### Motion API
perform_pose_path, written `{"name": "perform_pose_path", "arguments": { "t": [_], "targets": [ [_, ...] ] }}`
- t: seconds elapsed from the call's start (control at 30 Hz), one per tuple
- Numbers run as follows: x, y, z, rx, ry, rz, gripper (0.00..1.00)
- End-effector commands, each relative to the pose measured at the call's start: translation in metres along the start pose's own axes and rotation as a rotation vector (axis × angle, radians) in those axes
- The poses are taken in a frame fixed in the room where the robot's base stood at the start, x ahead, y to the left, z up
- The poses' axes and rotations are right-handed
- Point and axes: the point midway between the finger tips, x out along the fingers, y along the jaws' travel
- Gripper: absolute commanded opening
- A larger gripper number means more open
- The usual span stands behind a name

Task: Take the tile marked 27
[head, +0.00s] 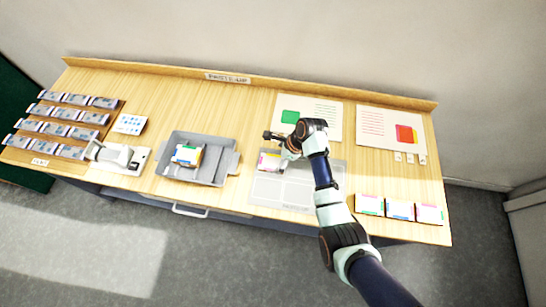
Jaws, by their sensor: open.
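No number can be read on any tile, so I cannot tell which is marked 27. Several grey-blue tiles (76,99) sit in rows on a stepped wooden rack at the left. A stack of coloured tiles (187,154) lies in a grey tray (228,162).
Three coloured-edged tiles (400,210) lie along the table's front right. Two printed sheets (308,116) (385,128) lie at the back, with small white tags (410,158) below. A white device (112,155) and a dotted card (130,124) are beside the rack. A raised ledge runs behind.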

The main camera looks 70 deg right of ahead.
Motion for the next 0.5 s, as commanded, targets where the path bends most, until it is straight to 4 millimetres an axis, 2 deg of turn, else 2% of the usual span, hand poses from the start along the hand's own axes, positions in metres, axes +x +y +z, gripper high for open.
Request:
{"name": "perform_pose_path", "arguments": {
  "t": [0.03, 0.2, 0.47, 0.5],
  "targets": [
    [0.014, 0.000, -0.002, -0.001, 0.001, 0.003, 1.00],
    [0.039, 0.000, -0.002, -0.002, 0.001, 0.003, 1.00],
    [0.040, 0.000, -0.001, -0.002, 0.001, 0.000, 1.00],
    [0.040, 0.000, -0.001, -0.002, 0.001, 0.000, 0.93]
  ]
}}
